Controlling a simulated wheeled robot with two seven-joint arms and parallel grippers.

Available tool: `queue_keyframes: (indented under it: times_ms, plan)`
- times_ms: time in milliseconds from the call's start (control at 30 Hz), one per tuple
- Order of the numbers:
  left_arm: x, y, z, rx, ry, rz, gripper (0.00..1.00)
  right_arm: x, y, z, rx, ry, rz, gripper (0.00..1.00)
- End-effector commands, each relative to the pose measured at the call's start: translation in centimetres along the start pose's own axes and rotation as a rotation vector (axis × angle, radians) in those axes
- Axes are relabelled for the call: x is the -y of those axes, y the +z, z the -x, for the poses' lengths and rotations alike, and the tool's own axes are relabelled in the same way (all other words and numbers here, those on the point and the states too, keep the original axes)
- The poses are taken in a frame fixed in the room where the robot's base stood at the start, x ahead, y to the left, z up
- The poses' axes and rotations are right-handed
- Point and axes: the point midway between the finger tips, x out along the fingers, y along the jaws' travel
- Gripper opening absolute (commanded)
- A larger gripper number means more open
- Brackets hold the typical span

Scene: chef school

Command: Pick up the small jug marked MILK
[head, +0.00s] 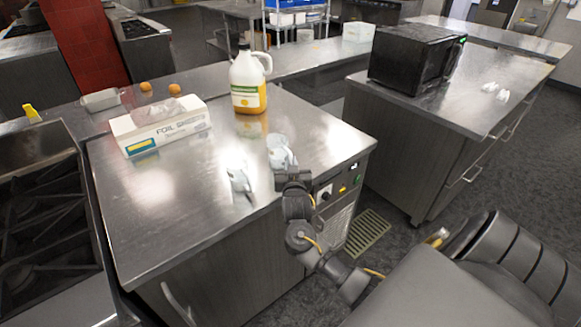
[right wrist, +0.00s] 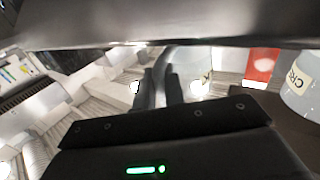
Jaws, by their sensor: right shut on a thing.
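My right gripper (head: 284,176) is at the front right part of the near steel counter. It is shut on a small pale jug (head: 280,153) just beyond it. I cannot read any mark on this jug, so I cannot tell from its label whether it is the MILK jug. In the right wrist view, the two dark fingers (right wrist: 160,90) are close together around a thin grey part. A second small pale jug (head: 238,180) stands to the left of the gripper. A pale jug with the letters "CRE" (right wrist: 300,82) shows at the right wrist view's right edge. My left gripper is not in view.
A large jug with yellow liquid (head: 248,84) and a foil box (head: 160,127) stand farther back on the near counter (head: 190,215). A stove (head: 45,235) adjoins at left. A black microwave (head: 415,55) stands on another counter at right. The counter's front left is clear.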

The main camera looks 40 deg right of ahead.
Motion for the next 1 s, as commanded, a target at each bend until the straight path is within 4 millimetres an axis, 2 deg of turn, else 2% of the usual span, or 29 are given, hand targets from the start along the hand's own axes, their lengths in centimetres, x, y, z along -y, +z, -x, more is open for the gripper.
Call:
queue_keyframes:
  times_ms: [167,267,700,1000]
  plan:
    - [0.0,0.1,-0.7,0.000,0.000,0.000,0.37,0.0,-1.8,0.0,-0.006,0.001,-0.006,0.00]
    - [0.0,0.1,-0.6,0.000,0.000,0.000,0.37,0.2,-2.8,0.8,-0.004,0.000,-0.006,0.00]
    - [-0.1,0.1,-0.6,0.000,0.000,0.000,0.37,1.1,-7.8,4.9,-0.004,0.000,-0.007,0.00]
    - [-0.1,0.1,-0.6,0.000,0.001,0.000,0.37,2.0,-9.4,8.5,-0.002,-0.001,-0.006,0.00]
